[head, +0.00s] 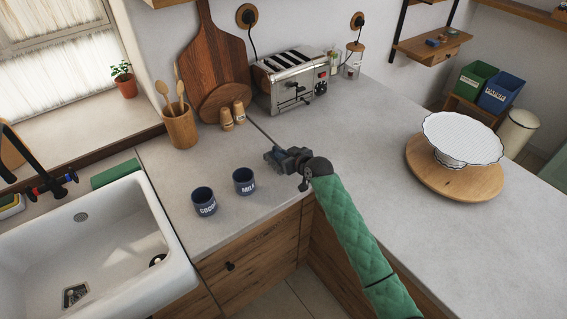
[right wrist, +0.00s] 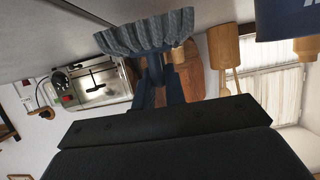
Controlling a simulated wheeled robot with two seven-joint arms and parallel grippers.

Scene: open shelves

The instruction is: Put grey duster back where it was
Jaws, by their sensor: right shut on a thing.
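The grey duster (right wrist: 145,35) shows in the right wrist view as a pleated grey-blue cloth-like piece. It lies across the tips of my right gripper (right wrist: 158,82), which is shut on it. In the head view my right gripper (head: 274,157) hangs over the counter to the right of the dark blue mugs. There the duster is too small and dark to tell apart from the fingers. My left gripper is not in view.
Two blue mugs (head: 244,181) stand left of my right gripper. Behind it are small wooden shakers (head: 232,114), a utensil cup (head: 180,127), boards (head: 214,65) and a toaster (head: 290,79). A cake stand (head: 462,138) stands right; a sink (head: 110,230) is left. Counter between is clear.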

